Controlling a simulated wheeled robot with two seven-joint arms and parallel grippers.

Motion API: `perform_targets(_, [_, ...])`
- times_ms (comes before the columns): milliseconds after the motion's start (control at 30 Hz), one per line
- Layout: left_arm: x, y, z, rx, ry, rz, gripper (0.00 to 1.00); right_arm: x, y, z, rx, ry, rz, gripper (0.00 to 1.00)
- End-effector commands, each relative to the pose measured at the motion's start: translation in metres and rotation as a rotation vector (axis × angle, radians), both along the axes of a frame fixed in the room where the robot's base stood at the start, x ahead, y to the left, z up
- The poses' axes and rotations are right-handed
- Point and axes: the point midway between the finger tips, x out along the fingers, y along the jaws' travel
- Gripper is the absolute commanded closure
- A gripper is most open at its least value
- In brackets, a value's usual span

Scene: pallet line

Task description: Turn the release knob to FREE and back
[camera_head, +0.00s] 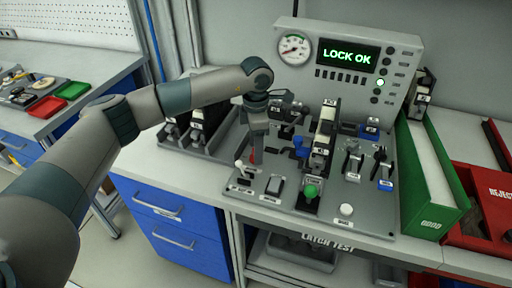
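A grey test panel (345,222) lies on the bench with several levers, switches and knobs. It carries a blue knob (299,143), a green knob (310,191) and a white button (346,210). I cannot read a FREE mark, so I cannot tell which control is the release knob. My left gripper (256,157) points down over the panel's left part, behind a small white-tipped lever (240,166). A bit of red shows at its fingertips. Its fingers are seen edge-on, so their opening and grip are unclear. My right gripper is not in view.
A display reading LOCK OK (348,56) stands behind the panel beside a dial gauge (293,49). A green GOOD bin (428,180) and a red REJECT bin (490,205) are at right. A tray of latch parts (185,146) is at left.

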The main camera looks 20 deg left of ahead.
Motion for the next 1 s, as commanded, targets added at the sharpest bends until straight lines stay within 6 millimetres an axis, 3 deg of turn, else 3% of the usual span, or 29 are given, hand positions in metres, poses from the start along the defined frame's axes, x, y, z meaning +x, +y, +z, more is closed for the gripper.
perform_targets(267, [0.001, 0.0, 0.029, 0.0, -0.004, 0.001, 0.47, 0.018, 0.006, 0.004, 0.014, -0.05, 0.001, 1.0])
perform_targets(567, [0.001, 0.0, 0.087, -0.001, -0.005, -0.001, 0.47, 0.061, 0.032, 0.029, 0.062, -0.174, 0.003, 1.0])
perform_targets(800, [0.001, 0.0, 0.134, -0.001, -0.004, 0.0, 0.47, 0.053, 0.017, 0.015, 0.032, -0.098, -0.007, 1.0])
perform_targets(1000, [0.001, 0.0, 0.161, -0.001, -0.003, 0.0, 0.47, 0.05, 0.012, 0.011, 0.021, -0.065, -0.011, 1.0])
